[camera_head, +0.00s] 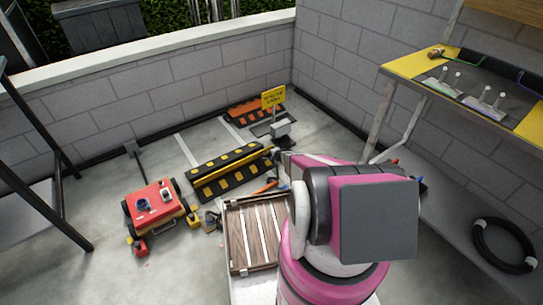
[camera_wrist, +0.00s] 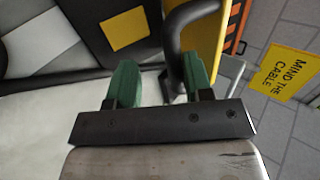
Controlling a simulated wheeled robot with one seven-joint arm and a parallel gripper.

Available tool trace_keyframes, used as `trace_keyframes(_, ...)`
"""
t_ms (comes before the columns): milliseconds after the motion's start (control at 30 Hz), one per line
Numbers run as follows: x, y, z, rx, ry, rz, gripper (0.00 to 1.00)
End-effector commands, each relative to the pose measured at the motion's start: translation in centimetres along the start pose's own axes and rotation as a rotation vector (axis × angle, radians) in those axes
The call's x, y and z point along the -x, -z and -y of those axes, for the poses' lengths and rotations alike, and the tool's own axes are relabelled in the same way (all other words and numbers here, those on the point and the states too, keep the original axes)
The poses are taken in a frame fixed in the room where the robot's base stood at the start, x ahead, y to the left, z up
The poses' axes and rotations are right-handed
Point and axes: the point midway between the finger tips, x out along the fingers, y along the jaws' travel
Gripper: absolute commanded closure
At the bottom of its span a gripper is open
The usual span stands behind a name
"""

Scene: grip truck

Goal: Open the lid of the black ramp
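The black ramp (camera_head: 228,172), with yellow patches and a yellow strip along its top, lies on the floor left of my arm. In the wrist view its black surface (camera_wrist: 73,18) with a yellow patch is at the upper left, beside the yellow strip (camera_wrist: 207,38). A dark curved handle (camera_wrist: 176,38) stands by that strip. My gripper (camera_wrist: 160,80) has its green fingers spread apart. The handle's lower end is close to the right finger; I cannot tell whether they touch. In the head view my arm hides most of the gripper.
A yellow sign (camera_head: 273,97) stands behind the ramp, near an orange ramp (camera_head: 248,113). A red wheeled cart (camera_head: 155,203) is at left, a slatted wooden crate (camera_head: 238,247) in front. A workbench (camera_head: 410,68) stands at right. Walls close off the back.

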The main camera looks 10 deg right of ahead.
Motion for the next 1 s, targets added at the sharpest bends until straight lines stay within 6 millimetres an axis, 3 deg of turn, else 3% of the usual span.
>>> trace_keyframes(700,0.3,0.0,0.5,0.0,0.005,0.0,0.6)
trace_keyframes(867,1.5,0.0,0.5,0.0,0.005,0.0,0.6)
trace_keyframes(1000,3.5,-0.1,0.5,-0.001,0.005,-0.001,0.6)
